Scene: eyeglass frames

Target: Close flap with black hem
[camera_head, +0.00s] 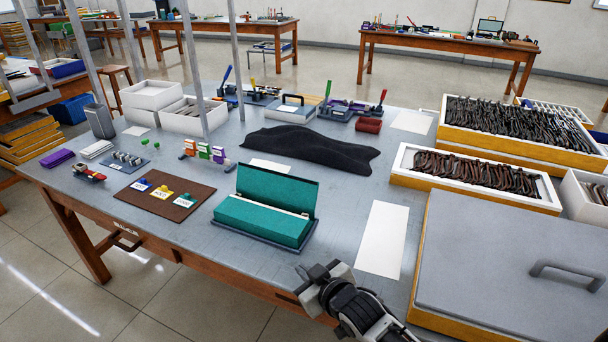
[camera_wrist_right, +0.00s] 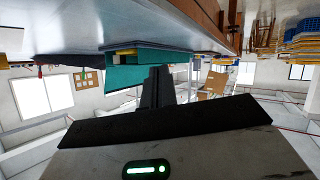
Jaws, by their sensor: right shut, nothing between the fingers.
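A teal case (camera_head: 262,221) lies on a dark base near the table's front edge in the head view. Its teal flap (camera_head: 279,188) stands up along the back, open, with a thin dark edge. A white strip shows along the hinge side. The case also shows in the right wrist view (camera_wrist_right: 140,74), where the table appears upside down. My right gripper (camera_head: 312,272) is at the table's front edge, just in front and right of the case, apart from it. Its fingers (camera_wrist_right: 157,86) are together and empty. My left gripper is out of view.
A dark crumpled cloth (camera_head: 310,149) lies behind the case. A brown mat (camera_head: 172,207) with small coloured pieces is at its left. A white sheet (camera_head: 382,240) lies at its right, beside a large grey-lidded box (camera_head: 500,265). Bare tabletop separates these.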

